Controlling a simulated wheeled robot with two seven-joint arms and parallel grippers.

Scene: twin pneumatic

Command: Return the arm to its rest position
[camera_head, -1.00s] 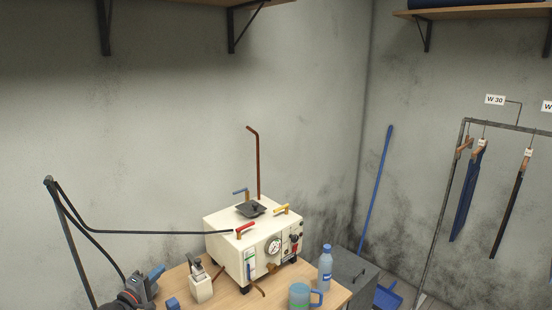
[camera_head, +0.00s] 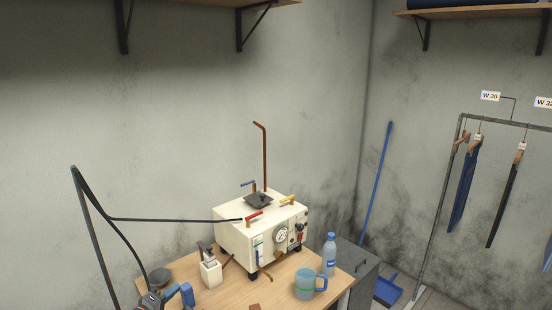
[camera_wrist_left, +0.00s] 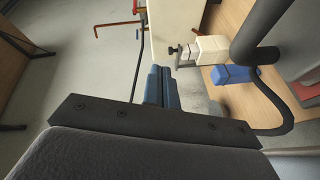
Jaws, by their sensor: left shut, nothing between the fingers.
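My left gripper (camera_head: 186,293) shows at the bottom left of the head view, low at the front left of the wooden table (camera_head: 236,294). Its blue fingers also show in the left wrist view (camera_wrist_left: 162,88). They are closed together with nothing between them. Most of my left arm is cut off by the lower picture edge. My right gripper is in neither view.
A cream machine (camera_head: 232,238) with red, yellow and blue handles stands on the table. A small white device (camera_head: 210,274), a mug (camera_head: 305,284) and a bottle (camera_head: 329,255) stand nearby. A black hose (camera_head: 170,219) runs left from the machine.

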